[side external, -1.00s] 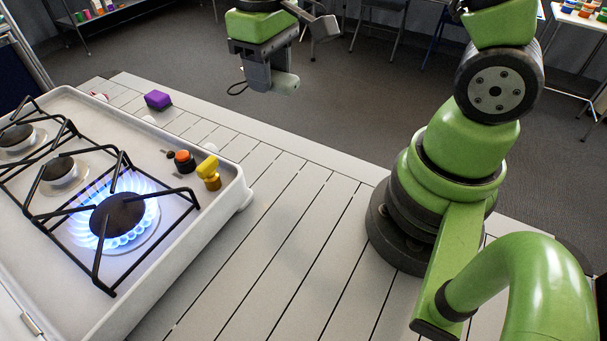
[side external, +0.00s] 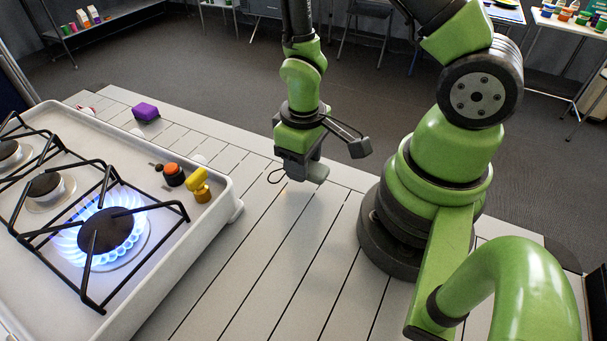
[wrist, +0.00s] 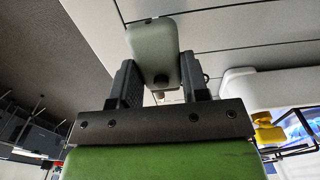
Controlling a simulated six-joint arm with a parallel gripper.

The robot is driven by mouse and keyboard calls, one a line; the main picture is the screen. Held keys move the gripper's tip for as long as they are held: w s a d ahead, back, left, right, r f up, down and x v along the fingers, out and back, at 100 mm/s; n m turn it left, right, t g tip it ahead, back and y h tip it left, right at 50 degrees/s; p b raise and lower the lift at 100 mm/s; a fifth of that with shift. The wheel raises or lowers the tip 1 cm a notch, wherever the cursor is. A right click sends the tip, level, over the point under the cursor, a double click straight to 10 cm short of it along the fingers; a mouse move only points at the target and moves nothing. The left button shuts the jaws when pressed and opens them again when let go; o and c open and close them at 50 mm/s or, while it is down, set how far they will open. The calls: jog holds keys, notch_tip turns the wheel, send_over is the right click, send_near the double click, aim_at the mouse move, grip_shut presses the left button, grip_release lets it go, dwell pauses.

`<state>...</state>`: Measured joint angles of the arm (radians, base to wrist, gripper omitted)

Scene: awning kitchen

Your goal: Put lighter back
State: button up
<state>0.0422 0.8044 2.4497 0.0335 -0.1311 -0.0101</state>
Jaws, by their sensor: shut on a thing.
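The lighter (wrist: 153,48), a pale grey-green body with a dark round spot and a small nub, is between the two dark fingers of my gripper (wrist: 157,66) in the wrist view. The fingers are shut on it from both sides. In the side external view my gripper (side external: 300,167) points down over the far part of the slatted table, between the stove and my base. A grey body with a thin dark loop hangs there at the fingers. Whether it touches the table I cannot tell.
The white stove (side external: 222,205) stands at the left, with a blue flame burning around its near burner (side external: 112,230). It has a yellow knob (side external: 199,184) and an orange-topped knob (side external: 173,173). A purple block (side external: 145,112) lies on the table behind. The table's middle is clear.

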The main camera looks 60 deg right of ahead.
aim_at(304, 187)
jog(key=shift+f, duration=1.9)
jog(key=shift+f, duration=0.15)
jog(key=o, duration=0.9)
notch_tip(304, 187, up, 12)
jog(key=shift+r, duration=0.1)
jog(key=s+a+r+m+t, duration=0.1)
jog(key=s+r+t, duration=0.1)
jog(key=r, duration=0.4)
jog(key=s+a+r+m+t+y, duration=0.1)
jog(key=s+r+t, duration=0.1)
jog(key=r, duration=0.4)
jog(key=s+a+r+m+t+y, duration=0.1)
jog(key=s+r+m+t, duration=0.1)
jog(key=r, duration=0.5)
jog(key=shift+a+t, duration=0.35)
jog(key=shift+t, duration=0.25)
